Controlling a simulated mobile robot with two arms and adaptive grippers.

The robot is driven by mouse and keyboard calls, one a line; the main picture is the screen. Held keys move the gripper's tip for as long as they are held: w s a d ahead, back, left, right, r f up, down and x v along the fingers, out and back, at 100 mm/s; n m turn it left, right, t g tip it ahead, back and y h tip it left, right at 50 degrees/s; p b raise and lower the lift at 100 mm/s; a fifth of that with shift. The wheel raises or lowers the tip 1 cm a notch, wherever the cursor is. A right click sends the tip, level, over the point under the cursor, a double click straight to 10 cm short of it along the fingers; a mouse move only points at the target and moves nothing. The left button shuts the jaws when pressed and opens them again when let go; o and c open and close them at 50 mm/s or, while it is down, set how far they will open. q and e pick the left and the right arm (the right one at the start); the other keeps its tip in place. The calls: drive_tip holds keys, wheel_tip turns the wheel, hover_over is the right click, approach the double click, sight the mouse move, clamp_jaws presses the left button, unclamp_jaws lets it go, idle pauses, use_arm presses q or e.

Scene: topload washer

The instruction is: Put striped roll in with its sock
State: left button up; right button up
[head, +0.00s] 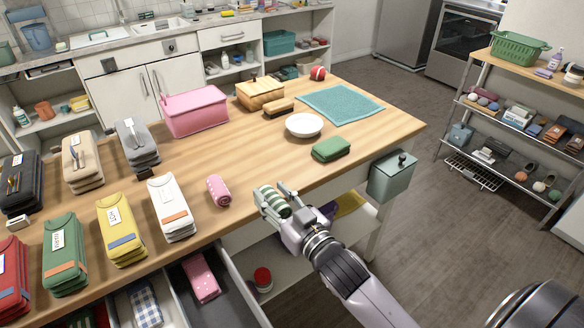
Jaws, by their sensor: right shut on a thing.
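A green-and-white striped roll (268,198) is between the fingers of my right gripper (274,203), which is shut on it just beyond the table's front edge. The fingers hide part of the roll. Below the table an open drawer (240,290) has dividers. I cannot tell for sure which one is the matching sock. My left gripper is not in view.
A pink roll (218,190) lies on the wooden table (245,150), left of my right gripper. Several coloured folded stacks stand at the left. A grey-green bin (391,178) hangs at the table's right.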

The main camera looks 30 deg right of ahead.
drive_tip(key=w+d+r+m+h, duration=0.1)
drive_tip(key=w+d+r, duration=1.1)
drive_tip(key=w+r, duration=0.3)
drive_tip(key=shift+w+d+r+h, duration=0.15)
drive_tip(key=shift+w+d+h, duration=0.05)
drive_tip(key=shift+d+h, duration=0.1)
drive_tip(key=shift+a, duration=0.1)
wheel_tip(320, 180, down, 16)
drive_tip(key=shift+r, duration=0.1)
wheel_tip(320, 180, down, 4)
drive_tip(key=shift+r+p, duration=0.15)
drive_tip(key=shift+p, duration=0.35)
drive_tip(key=shift+f, duration=0.2)
drive_tip(key=o, duration=0.9)
